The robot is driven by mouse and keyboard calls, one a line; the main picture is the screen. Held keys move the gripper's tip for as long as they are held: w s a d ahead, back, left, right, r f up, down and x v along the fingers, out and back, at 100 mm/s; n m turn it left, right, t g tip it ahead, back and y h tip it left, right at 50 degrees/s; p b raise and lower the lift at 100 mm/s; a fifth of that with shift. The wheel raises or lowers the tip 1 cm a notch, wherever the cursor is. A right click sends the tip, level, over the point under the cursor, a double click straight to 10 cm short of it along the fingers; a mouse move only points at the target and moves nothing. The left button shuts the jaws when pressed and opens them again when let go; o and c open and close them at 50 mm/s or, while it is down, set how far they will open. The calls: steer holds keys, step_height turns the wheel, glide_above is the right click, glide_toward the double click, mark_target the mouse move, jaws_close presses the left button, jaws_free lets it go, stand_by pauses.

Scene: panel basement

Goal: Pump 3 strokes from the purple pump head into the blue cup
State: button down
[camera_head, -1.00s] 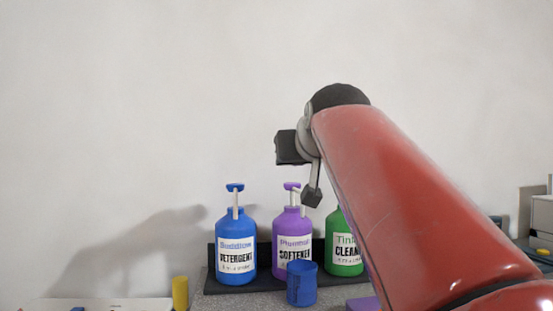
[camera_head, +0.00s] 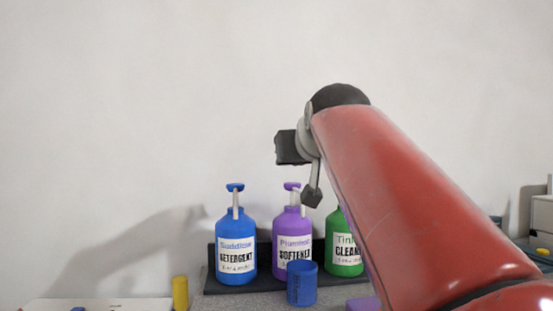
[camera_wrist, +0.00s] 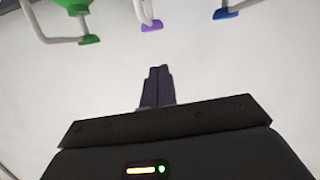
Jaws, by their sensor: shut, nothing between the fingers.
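The purple pump head (camera_head: 292,186) tops the purple bottle (camera_head: 283,228), the middle of three bottles. It appears raised, on a pale stem. The blue cup (camera_head: 302,290) stands upright in front of the purple bottle and hides part of its lower right. I cannot see inside the cup. In the wrist view, my gripper (camera_wrist: 157,72) is shut and empty, its dark fingers together. The purple pump head (camera_wrist: 152,26) shows near the top edge there, apart from the fingertips. In the head view, the end of my arm is above the bottles.
A blue bottle (camera_head: 236,250) stands left of the purple one and a green bottle (camera_head: 343,262) right, partly behind my arm. All stand on a dark tray (camera_head: 212,281). A yellow cylinder (camera_head: 180,292) stands at left. The wall behind is bare.

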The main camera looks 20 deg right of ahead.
steer(key=shift+s+d+r+t+b, duration=0.15)
steer(key=shift+s+r+b, duration=0.1)
steer(key=shift+r+b, duration=0.3)
steer(key=shift+s+d+r+t+b, duration=0.15)
steer(key=shift+s+r+b, duration=0.1)
steer(key=shift+r+b, duration=0.25)
steer(key=p, duration=0.1)
glide_above(294, 188)
steer(key=shift+s+f, duration=0.2)
steer(key=shift+f, duration=0.75)
steer(key=f, duration=0.1)
steer(key=f+b, duration=0.1)
steer(key=f, duration=0.1)
steer(key=shift+w+f, duration=0.2)
steer(key=shift+w, duration=0.05)
steer(key=shift+f+b, duration=0.35)
steer(key=shift+f, duration=0.05)
